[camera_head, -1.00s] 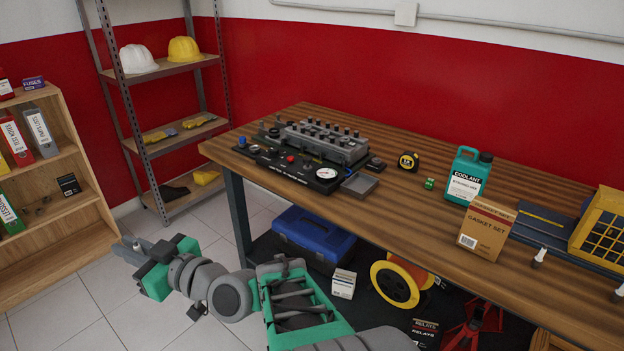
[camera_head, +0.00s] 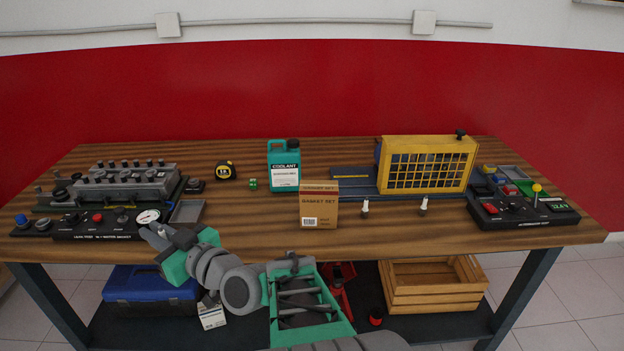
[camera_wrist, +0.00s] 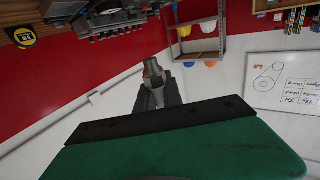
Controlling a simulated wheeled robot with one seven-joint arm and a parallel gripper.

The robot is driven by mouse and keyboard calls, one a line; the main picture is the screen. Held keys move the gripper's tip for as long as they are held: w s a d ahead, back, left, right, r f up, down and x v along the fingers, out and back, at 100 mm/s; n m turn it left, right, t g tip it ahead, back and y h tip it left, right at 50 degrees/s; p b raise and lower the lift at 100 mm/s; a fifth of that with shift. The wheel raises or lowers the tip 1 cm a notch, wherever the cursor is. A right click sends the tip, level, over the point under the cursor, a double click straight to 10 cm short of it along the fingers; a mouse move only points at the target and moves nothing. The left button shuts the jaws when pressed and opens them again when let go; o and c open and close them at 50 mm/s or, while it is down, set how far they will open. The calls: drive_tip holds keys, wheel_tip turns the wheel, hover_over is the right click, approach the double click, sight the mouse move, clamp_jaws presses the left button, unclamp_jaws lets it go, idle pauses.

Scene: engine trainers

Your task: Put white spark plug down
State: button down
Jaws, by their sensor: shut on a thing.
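My gripper (camera_head: 152,236) is in front of the bench's left part, near the engine-head trainer in the head view. In the wrist view my gripper (camera_wrist: 153,88) is shut on a small grey metal piece (camera_wrist: 151,68), which looks like the metal end of a spark plug; no white part of it shows. In the head view the held piece is too small to make out. Two white-topped spark plugs, one (camera_head: 365,207) and another (camera_head: 424,205), stand on the wooden workbench (camera_head: 400,228), right of the gasket box.
The engine-head trainer (camera_head: 125,185) is at the bench's left. A tape measure (camera_head: 225,171), green die (camera_head: 252,184), coolant jug (camera_head: 284,166) and gasket set box (camera_head: 318,208) stand mid-bench. A yellow caged unit (camera_head: 428,165) and alternator panel (camera_head: 520,208) are right.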

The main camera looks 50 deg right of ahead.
drive_tip(key=s+d+r+m+g+h+p, duration=0.1)
drive_tip(key=s+d+r+m+h+p, duration=0.25)
drive_tip(key=d, duration=0.65)
drive_tip(key=s+d+r+m+g+h+p, duration=0.1)
drive_tip(key=s+d+r+m+h+p, duration=0.25)
drive_tip(key=d, duration=0.55)
drive_tip(key=s+d+r+m+g+h+p, duration=0.1)
drive_tip(key=s+d+r+m+h+p, duration=0.15)
drive_tip(key=d+r+h, duration=0.55)
drive_tip(key=w+d+f, duration=0.1)
drive_tip(key=d+f, duration=0.3)
drive_tip(key=d, duration=0.1)
drive_tip(key=d+f+y+p, duration=0.1)
drive_tip(key=d+f, duration=0.3)
drive_tip(key=w+d+f+n+y+p, duration=0.1)
drive_tip(key=d+f, duration=0.3)
drive_tip(key=d, duration=0.1)
drive_tip(key=shift+w+d+f, duration=0.25)
drive_tip(key=shift+w+d, duration=0.05)
drive_tip(key=shift+d+f+p, duration=0.2)
drive_tip(key=shift+f+p, duration=0.1)
wheel_tip(320, 180, down, 3)
drive_tip(key=shift+w+f+p, duration=0.1)
drive_tip(key=shift+p, duration=0.35)
drive_tip(key=shift+f, duration=0.1)
